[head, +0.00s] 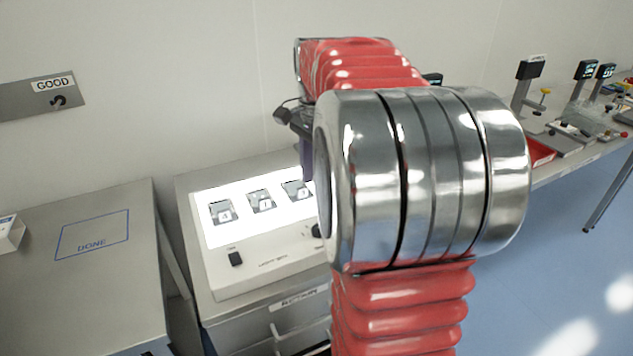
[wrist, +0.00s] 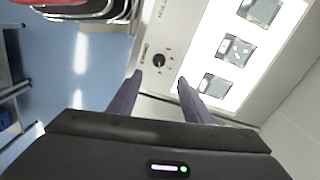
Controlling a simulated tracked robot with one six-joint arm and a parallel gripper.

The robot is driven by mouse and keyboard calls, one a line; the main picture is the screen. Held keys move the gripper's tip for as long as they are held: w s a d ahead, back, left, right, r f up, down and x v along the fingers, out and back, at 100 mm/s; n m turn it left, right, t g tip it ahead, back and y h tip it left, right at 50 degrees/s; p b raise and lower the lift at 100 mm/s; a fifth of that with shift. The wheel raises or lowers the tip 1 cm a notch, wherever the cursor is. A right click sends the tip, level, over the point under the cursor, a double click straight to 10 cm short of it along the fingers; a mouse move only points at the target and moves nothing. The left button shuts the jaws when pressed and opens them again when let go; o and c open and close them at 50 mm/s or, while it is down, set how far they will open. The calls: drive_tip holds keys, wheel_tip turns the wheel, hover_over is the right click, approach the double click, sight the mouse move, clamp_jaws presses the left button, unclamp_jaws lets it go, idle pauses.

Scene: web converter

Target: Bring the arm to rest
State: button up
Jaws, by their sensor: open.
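My arm, with red ribbed sleeves and a shiny metal joint, fills the middle of the head view. My gripper (wrist: 158,82) shows in the wrist view with its two purple fingers apart and nothing between them. In the head view its end (head: 305,160) is mostly hidden behind the metal joint. It is over or near the right part of a light box (head: 265,265) with a lit white panel. I cannot tell its height above the box.
Several small square pieces (head: 262,201) lie on the lit panel. A cabinet top marked DONE (head: 92,262) stands at left. A GOOD plate with a switch (head: 45,97) is on the wall. A bench (head: 575,160) with instruments runs along the right. Blue floor (head: 540,270) is open at right.

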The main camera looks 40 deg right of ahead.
idle(0.5)
drive_tip(key=s+a+f+n+t, duration=0.1)
drive_tip(key=s+a+n, duration=0.3)
drive_tip(key=a, duration=0.5)
drive_tip(key=s+a+f+n+t, duration=0.1)
drive_tip(key=s+a+n+t, duration=0.1)
drive_tip(key=a+n, duration=0.6)
drive_tip(key=s+a+f+n+t, duration=0.2)
drive_tip(key=s+a+n, duration=0.3)
drive_tip(key=a, duration=0.5)
drive_tip(key=shift+s+a+n+t, duration=0.15)
drive_tip(key=shift+s+n+t, duration=0.2)
drive_tip(key=shift+n, duration=0.65)
